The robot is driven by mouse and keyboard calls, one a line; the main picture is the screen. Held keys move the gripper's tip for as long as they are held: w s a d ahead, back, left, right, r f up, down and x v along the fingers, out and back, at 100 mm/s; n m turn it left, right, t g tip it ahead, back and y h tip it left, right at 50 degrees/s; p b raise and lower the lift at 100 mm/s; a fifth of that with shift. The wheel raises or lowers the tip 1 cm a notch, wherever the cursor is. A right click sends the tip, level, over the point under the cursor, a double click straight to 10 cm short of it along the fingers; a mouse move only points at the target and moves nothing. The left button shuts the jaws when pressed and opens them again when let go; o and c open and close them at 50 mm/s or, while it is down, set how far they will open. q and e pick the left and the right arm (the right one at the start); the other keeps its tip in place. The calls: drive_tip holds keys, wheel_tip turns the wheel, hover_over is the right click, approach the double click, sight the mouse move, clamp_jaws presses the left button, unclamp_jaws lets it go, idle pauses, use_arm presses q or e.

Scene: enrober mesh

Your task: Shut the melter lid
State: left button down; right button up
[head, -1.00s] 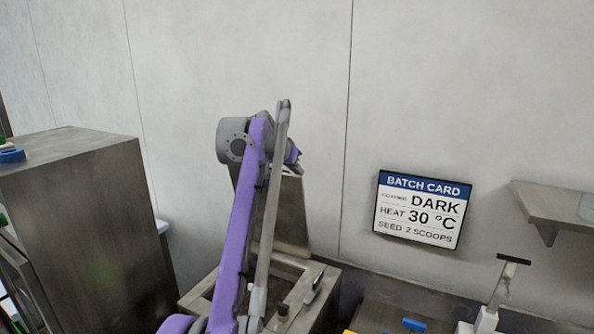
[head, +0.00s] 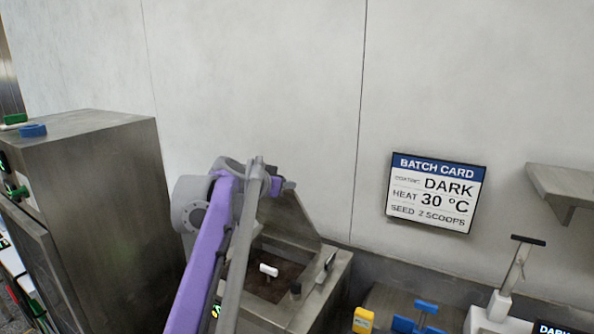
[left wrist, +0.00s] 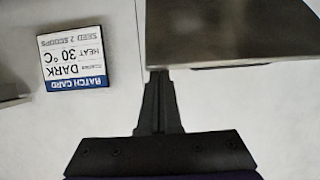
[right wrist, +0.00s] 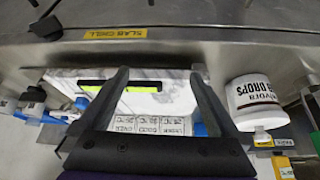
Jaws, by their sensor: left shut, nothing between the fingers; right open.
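The melter (head: 338,272) is a steel box with dark brown contents inside its opening. Its lid (head: 290,218) is raised, leaning over the back of the opening, partly hidden by my left arm. My left gripper (head: 290,185) is at the lid's upper edge; its fingers are mostly hidden there. In the left wrist view the gripper (left wrist: 158,75) is shut and empty, with a steel panel (left wrist: 235,35), apparently the lid, close beside its tips. I cannot tell whether they touch. My right gripper (right wrist: 160,78) is open and empty, away from the melter.
A tall steel cabinet (head: 100,190) stands left of the melter. A batch card (head: 435,193) and a shelf (head: 560,185) are on the wall at right. A white-handled tool (head: 268,270) shows at the melter's opening. A white tub (right wrist: 252,100) is near my right gripper.

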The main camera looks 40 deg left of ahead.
drive_tip(key=shift+w+r, duration=0.1)
drive_tip(key=shift+r, duration=0.2)
drive_tip(key=shift+w+r+p, duration=0.3)
drive_tip(key=shift+r+p, duration=0.3)
drive_tip(key=shift+r, duration=0.05)
use_arm(q)
drive_tip(key=shift+s+d+f+t+y+b, duration=0.2)
drive_tip(key=shift+s+f+t+b, duration=0.65)
drive_tip(key=shift+s+f, duration=2.55)
drive_tip(key=shift+s+d+f+t+b, duration=0.35)
drive_tip(key=shift+s+f+t+b, duration=0.9)
drive_tip(key=shift+f, duration=3.75)
drive_tip(key=shift+s+d+f+t+y+b, duration=0.1)
drive_tip(key=shift+s+d+f+t+b, duration=0.3)
drive_tip(key=shift+s+f, duration=3.2)
use_arm(e)
drive_tip(key=s+f, duration=0.4)
drive_tip(key=f, duration=0.3)
use_arm(q)
drive_tip(key=shift+w+a+f, duration=0.15)
drive_tip(key=shift+w+f, duration=0.45)
drive_tip(key=shift+w, duration=0.05)
